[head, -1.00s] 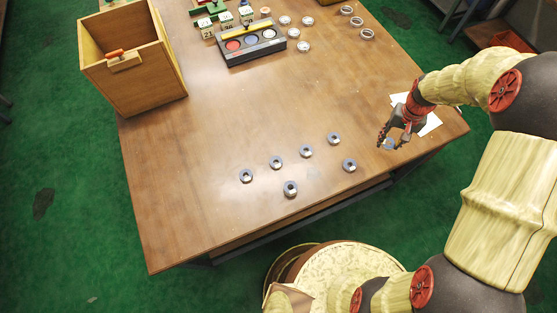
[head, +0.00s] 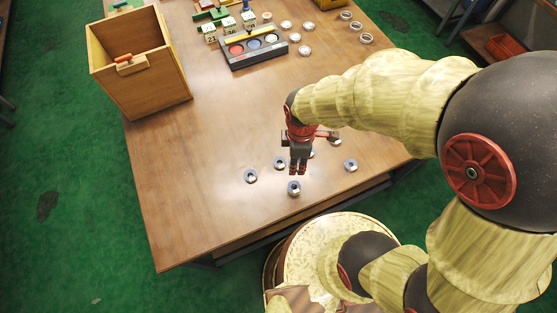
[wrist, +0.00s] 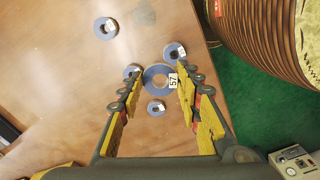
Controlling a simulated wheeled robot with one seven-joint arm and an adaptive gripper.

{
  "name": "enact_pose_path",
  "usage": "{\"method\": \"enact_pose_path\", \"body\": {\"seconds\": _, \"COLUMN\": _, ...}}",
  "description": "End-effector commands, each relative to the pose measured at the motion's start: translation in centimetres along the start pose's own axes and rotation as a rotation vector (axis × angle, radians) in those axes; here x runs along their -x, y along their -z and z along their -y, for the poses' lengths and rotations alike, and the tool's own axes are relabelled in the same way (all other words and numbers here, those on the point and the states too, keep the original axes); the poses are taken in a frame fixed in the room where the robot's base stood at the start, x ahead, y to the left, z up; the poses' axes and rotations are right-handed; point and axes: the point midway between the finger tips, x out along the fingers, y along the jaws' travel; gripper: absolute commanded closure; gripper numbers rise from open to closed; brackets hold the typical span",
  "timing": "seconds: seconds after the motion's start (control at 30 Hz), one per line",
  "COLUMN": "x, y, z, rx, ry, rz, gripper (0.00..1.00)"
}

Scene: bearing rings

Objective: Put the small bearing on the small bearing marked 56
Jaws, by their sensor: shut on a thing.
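My gripper (head: 299,170) is over the near part of the table, among the small metal bearings. In the wrist view its fingers (wrist: 157,84) are shut on a grey bearing ring with a white tag reading 57 (wrist: 157,78). Smaller-looking rings show on the table beyond it: one upper left (wrist: 105,28), one upper right (wrist: 175,50), one partly hidden at left (wrist: 132,71) and one below (wrist: 156,108). Their tags are too small to read, so I cannot tell which is 56. In the head view, bearings stand at left (head: 250,176), in front (head: 295,188) and at right (head: 351,165).
A wooden box (head: 140,65) stands at the table's far left. A tray with coloured discs (head: 253,48), numbered blocks (head: 229,25) and several clear rings (head: 304,50) lie at the back. The table's middle (head: 215,125) is clear. The near edge is close to the bearings.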

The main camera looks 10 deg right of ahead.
Motion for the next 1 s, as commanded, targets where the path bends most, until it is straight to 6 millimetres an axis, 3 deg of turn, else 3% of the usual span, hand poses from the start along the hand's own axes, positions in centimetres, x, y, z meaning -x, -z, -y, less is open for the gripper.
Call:
{"method": "enact_pose_path", "body": {"seconds": 0.1, "x": 0.6, "y": -0.1, "z": 3.4, "rx": 0.218, "ry": -0.002, "rz": -0.001, "gripper": 0.94}}
{"method": "enact_pose_path", "body": {"seconds": 0.2, "x": 0.7, "y": -0.3, "z": 5.0, "rx": 0.339, "ry": -0.001, "rz": 0.0, "gripper": 0.94}}
{"method": "enact_pose_path", "body": {"seconds": 0.37, "x": 0.3, "y": -0.2, "z": 5.7, "rx": 0.424, "ry": 0.0, "rz": 0.0, "gripper": 0.94}}
{"method": "enact_pose_path", "body": {"seconds": 0.77, "x": -3.5, "y": 2.9, "z": -1.8, "rx": 0.427, "ry": 0.002, "rz": 0.0, "gripper": 0.94}}
{"method": "enact_pose_path", "body": {"seconds": 1.0, "x": -7.5, "y": 4.2, "z": -5.0, "rx": 0.426, "ry": 0.003, "rz": 0.0, "gripper": 0.94}}
